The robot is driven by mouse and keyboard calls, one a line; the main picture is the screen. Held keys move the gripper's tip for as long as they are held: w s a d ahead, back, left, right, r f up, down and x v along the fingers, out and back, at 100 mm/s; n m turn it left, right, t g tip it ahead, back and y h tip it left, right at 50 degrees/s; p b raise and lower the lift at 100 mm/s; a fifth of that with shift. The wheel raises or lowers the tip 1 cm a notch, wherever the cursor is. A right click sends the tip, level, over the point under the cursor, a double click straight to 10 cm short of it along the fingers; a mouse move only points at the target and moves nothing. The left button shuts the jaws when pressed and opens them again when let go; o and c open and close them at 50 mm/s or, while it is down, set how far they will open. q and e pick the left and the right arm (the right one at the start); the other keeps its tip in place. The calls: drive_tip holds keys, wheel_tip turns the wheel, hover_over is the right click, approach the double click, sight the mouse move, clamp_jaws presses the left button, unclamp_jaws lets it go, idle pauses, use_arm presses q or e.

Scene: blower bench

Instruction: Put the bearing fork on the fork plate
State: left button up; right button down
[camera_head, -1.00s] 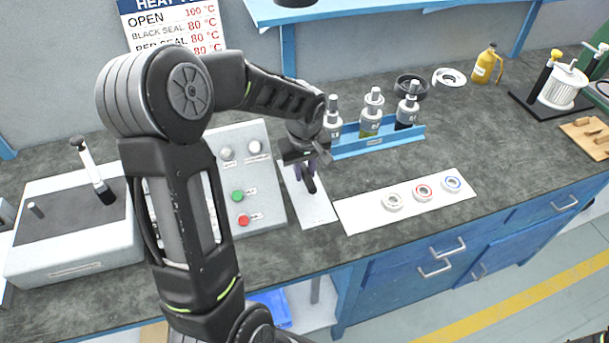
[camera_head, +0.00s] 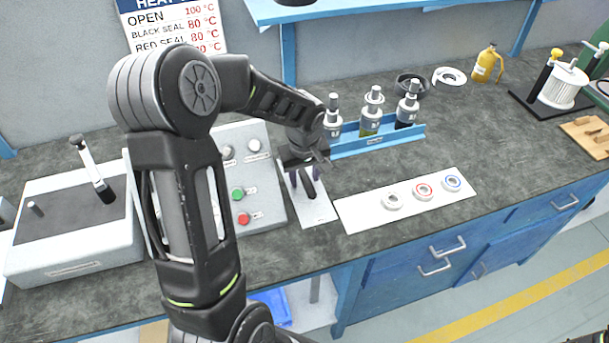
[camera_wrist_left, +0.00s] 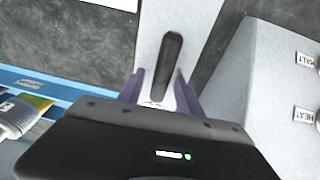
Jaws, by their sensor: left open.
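The bearing fork (camera_head: 309,188) shows as a dark handle over the white fork plate (camera_head: 319,211), between the button panel and the white strip of rings. In the left wrist view the black handle (camera_wrist_left: 172,62) is over the pale plate (camera_wrist_left: 197,22) and seems to lie on it; its metal end is mostly hidden by my gripper. My left gripper (camera_head: 304,177) is open, with its purple fingers on either side of the fork and gaps beside the handle. The fingers also show in the left wrist view (camera_wrist_left: 160,90).
The button panel (camera_head: 262,192) stands left of the plate. A blue rack (camera_head: 375,143) with several bottle-like tools is behind on the right. A white strip (camera_head: 360,219) with three rings lies right of the plate. The bench front is clear.

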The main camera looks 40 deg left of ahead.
use_arm(q)
drive_tip(key=shift+r, duration=0.15)
wheel_tip(320, 180, up, 12)
drive_tip(key=s+d, duration=0.1)
drive_tip(key=shift+s+d, duration=0.15)
drive_tip(key=shift+s, duration=0.2)
idle(0.5)
